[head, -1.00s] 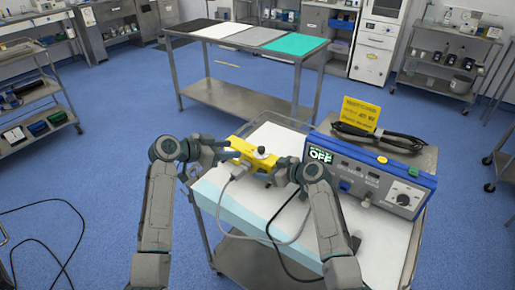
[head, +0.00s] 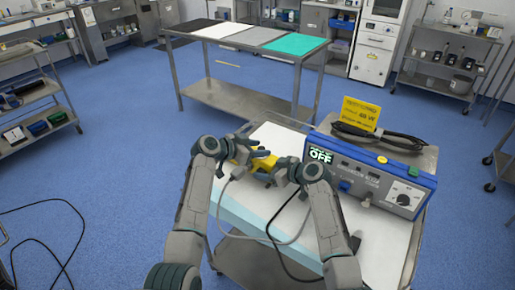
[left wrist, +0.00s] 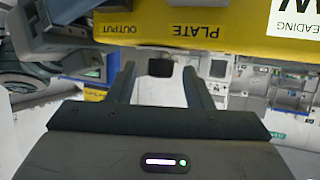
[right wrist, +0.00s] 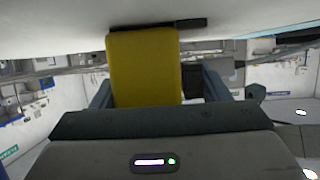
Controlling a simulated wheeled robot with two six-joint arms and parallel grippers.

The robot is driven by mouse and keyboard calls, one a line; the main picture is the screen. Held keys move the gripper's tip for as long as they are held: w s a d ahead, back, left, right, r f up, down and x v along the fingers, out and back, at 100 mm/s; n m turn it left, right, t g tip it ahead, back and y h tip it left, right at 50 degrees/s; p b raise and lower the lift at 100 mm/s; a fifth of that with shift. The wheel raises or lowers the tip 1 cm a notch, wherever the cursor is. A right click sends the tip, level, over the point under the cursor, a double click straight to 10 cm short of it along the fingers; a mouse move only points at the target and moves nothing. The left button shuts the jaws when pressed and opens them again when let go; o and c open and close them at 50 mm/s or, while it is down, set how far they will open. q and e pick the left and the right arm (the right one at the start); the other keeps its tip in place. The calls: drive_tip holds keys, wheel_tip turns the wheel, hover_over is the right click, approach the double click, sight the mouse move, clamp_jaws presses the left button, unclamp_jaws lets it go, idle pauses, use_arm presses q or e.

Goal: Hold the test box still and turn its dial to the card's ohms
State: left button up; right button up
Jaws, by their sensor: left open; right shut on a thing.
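The yellow test box (head: 263,163) sits on the white-topped cart, partly hidden by my left gripper in the head view. My right gripper (head: 281,173) is shut on the box's right end; its yellow body fills the space between the fingers in the right wrist view (right wrist: 145,70). My left gripper (head: 252,142) is open over the box's top. In the left wrist view, a dark knob (left wrist: 160,67), seemingly the dial, shows between the open fingers, and the box (left wrist: 190,32) bears PLATE and OUTPUT labels. The yellow card (head: 360,113) stands on the blue unit; its value is hard to read.
The blue-framed unit (head: 375,178) with a display reading OFF stands right of the box, with a coiled black cable (head: 380,136) on top. Grey and black leads hang over the cart's front edge. Bare white cart top (head: 385,240) lies in front of the unit.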

use_arm(q)
drive_tip(key=c, duration=1)
drive_tip(key=shift+s+d+n+t+y, duration=0.1)
drive_tip(key=shift+s+n+t+y, duration=0.05)
drive_tip(key=shift+n+t+y, duration=1.15)
drive_tip(key=shift+n+t, duration=0.1)
drive_tip(key=shift+n, duration=0.2)
drive_tip(key=o, duration=1)
drive_tip(key=v, duration=1.2)
